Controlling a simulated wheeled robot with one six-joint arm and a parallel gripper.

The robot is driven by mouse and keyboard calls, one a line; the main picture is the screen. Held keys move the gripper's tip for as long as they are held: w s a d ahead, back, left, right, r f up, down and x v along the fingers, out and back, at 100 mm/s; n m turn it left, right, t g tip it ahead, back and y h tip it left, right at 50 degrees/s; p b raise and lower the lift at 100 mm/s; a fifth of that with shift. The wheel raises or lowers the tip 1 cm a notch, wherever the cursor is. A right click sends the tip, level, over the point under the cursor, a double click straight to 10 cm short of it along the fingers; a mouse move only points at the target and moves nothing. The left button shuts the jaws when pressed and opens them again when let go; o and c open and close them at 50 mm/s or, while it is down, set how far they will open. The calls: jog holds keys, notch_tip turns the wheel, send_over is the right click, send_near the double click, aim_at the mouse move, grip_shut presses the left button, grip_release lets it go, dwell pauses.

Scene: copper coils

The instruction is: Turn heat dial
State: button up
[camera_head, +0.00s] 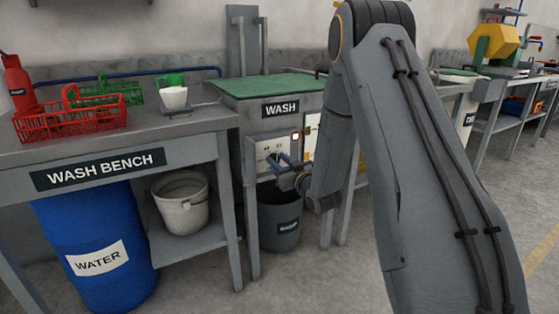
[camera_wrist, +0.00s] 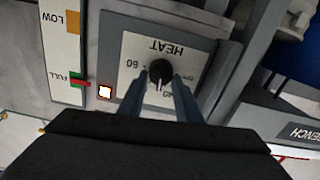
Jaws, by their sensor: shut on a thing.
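The heat dial (camera_wrist: 160,74) is a round black knob on a pale plate (camera_wrist: 130,45) marked HEAT, with numbers around it. The wrist view shows the plate upside down. My gripper (camera_wrist: 160,80) has its two fingers on either side of the knob and is shut on it. In the head view my gripper (camera_head: 282,162) reaches the pale dial plate (camera_head: 262,148) on the front of the wash station (camera_head: 265,90). The knob itself is hidden there behind my fingers. A small lit square (camera_wrist: 105,91) glows beside the plate.
A gauge marked LOW and FULL (camera_wrist: 65,50) is beside the dial plate. A grey bin (camera_head: 279,235) stands below the panel. The wash bench (camera_head: 60,150) with red and green baskets, a white bucket (camera_head: 180,205) and a blue water barrel (camera_head: 80,225) is to the left.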

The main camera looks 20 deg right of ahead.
jog(key=n, duration=0.4)
jog(key=shift+a+n, duration=0.15)
jog(key=shift+n, duration=0.25)
jog(key=shift+s+a+f+n, duration=0.1)
jog(key=shift+f+n, duration=0.05)
jog(key=shift+n, duration=1.85)
jog(key=shift+w+a+f+n, duration=0.1)
jog(key=shift+f+n, duration=0.05)
jog(key=shift+n, duration=1.85)
jog(key=shift+s+a+f+n, duration=0.1)
jog(key=shift+f+n, duration=0.05)
jog(key=shift+n, duration=1.85)
jog(key=o, duration=1)
jog(key=shift+o, duration=0.2)
jog(key=p+v, duration=0.1)
jog(key=v, duration=0.6)
jog(key=shift+s, duration=0.4)
